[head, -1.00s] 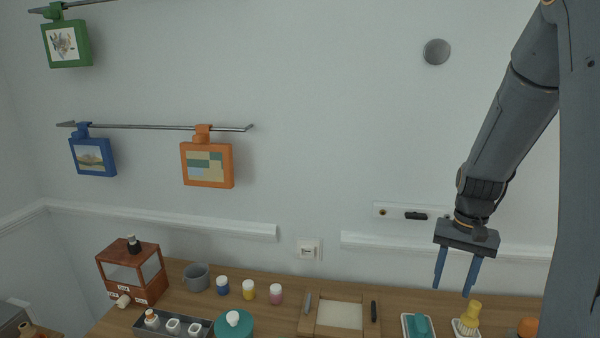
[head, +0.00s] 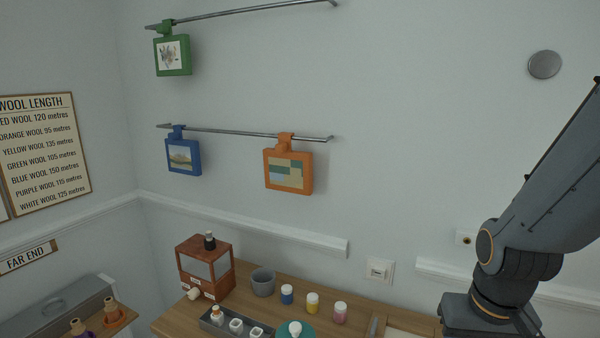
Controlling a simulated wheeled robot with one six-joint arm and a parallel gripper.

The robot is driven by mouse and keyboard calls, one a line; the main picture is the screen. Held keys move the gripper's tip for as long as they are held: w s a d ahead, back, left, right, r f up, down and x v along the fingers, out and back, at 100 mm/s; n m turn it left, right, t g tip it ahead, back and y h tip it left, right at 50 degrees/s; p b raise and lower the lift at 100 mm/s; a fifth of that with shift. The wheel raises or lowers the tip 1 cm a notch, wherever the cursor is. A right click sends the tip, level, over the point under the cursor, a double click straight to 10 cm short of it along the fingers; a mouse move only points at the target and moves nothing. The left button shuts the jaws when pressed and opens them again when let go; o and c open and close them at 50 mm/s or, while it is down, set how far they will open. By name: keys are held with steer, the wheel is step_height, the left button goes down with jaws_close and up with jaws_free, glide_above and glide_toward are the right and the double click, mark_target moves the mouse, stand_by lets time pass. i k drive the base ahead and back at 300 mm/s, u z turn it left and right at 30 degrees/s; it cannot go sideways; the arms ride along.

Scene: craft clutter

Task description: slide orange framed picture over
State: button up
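The orange framed picture (head: 288,170) hangs by its orange hook from the lower metal rail (head: 240,132), near the rail's right end. Its picture shows green, tan and blue patches. A blue framed picture (head: 183,157) hangs near the left end of the same rail, with bare rail between the two.
A green framed picture (head: 172,55) hangs on the upper rail (head: 260,14). Below, the wooden bench (head: 172,322) holds a wooden box (head: 206,270), a grey cup (head: 263,282) and several small jars. A wool length sign (head: 42,150) is on the left wall. The wall around the orange picture is clear.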

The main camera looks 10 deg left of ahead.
mark_target(286, 170)
steer(key=k, duration=0.5)
steer(key=u, duration=2.45)
steer(key=i, duration=1.65)
steer(key=z, duration=2.35)
